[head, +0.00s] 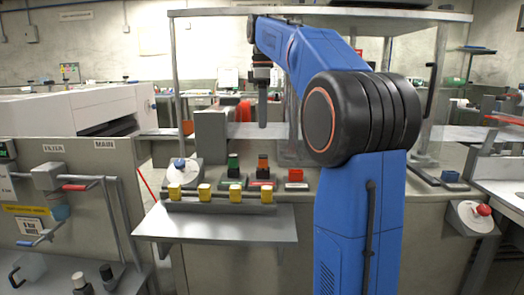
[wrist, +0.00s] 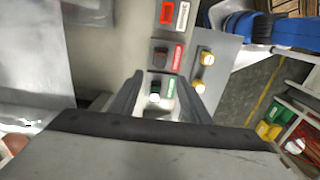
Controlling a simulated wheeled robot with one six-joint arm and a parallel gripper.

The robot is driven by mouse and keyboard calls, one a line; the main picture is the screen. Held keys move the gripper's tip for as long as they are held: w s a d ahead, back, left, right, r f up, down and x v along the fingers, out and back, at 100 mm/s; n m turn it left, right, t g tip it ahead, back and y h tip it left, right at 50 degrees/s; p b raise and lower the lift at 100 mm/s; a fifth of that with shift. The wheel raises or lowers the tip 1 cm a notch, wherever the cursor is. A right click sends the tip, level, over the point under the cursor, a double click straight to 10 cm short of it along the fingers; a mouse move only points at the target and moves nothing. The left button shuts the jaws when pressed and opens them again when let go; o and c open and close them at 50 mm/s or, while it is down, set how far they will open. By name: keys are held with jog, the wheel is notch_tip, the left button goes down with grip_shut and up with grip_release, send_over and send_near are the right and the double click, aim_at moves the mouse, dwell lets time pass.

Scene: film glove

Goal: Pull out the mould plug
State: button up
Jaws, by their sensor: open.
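I cannot tell for certain which item is the mould plug. Several yellow knobs stand in a row on a grey bar along the front shelf, one of them this left-hand yellow knob (head: 175,192); two yellow knobs also show in the wrist view, one being the upper yellow knob (wrist: 207,57). My gripper (head: 263,124) hangs pointing down above the bench, behind the row. In the wrist view my gripper (wrist: 160,80) is open, its fingers on either side of a green switch (wrist: 155,86) below.
A grey box (head: 211,136) stands left of my gripper. An overhead shelf (head: 200,13) is above. The front shelf (head: 215,226) is mostly bare.

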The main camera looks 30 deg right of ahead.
aim_at(263, 156)
notch_tip(263, 156, down, 14)
jog(key=shift+r, duration=0.2)
dwell(0.4)
grip_shut()
